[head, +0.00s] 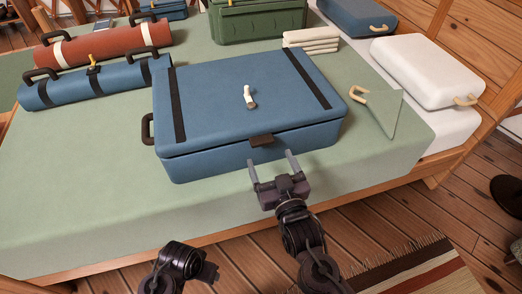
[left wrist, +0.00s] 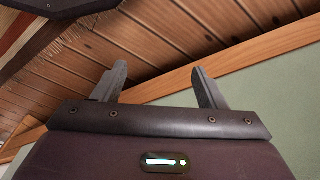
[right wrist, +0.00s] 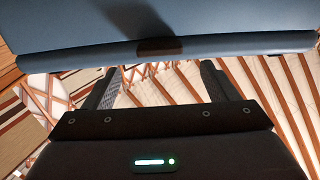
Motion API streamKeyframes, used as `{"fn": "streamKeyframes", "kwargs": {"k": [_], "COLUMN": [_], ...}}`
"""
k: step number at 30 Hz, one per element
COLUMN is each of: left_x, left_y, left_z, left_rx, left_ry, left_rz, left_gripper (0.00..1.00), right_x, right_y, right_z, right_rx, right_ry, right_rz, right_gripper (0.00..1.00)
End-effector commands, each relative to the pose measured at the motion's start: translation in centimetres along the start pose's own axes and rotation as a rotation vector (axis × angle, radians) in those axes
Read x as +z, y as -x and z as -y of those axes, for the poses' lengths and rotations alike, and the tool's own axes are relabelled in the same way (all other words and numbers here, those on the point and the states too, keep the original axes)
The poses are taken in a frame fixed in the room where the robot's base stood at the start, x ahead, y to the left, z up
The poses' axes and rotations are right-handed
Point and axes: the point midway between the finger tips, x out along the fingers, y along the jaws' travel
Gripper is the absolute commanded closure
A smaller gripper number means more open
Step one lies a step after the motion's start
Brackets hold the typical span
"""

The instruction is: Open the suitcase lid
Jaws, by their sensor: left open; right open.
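The blue suitcase (head: 215,105) lies on the green-covered bed with its lid down. Two dark straps cross the lid, and a small cream-coloured piece (head: 249,96) sits on top. A brown tab (head: 262,141) is at the middle of the lid's front edge; it also shows in the right wrist view (right wrist: 160,46). My right gripper (head: 273,171) is open and empty, just in front of the suitcase and close to the tab, with no clear contact. My left gripper shows in the left wrist view (left wrist: 155,88), open and empty by the wooden bed edge, away from the suitcase.
Blue and red rolls (head: 100,50) lie on the bed at left. A green case (head: 258,22), cream folded stack (head: 311,41) and green triangular item (head: 378,108) are behind and right. The bed's front left is clear.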

Motion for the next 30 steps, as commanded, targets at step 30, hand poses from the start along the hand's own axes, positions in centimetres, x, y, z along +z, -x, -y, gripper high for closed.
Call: {"fn": "streamKeyframes", "kwargs": {"k": [30], "left_x": [-0.2], "left_y": [2.4], "left_z": [-0.2], "left_rx": [0.002], "left_ry": [-0.009], "left_rz": [0.002], "left_gripper": [0.35], "right_x": [0.1], "right_y": [-6.5], "right_z": [0.0], "right_rx": [0.000], "right_ry": [0.000], "right_rz": [0.004], "right_gripper": [0.53]}}
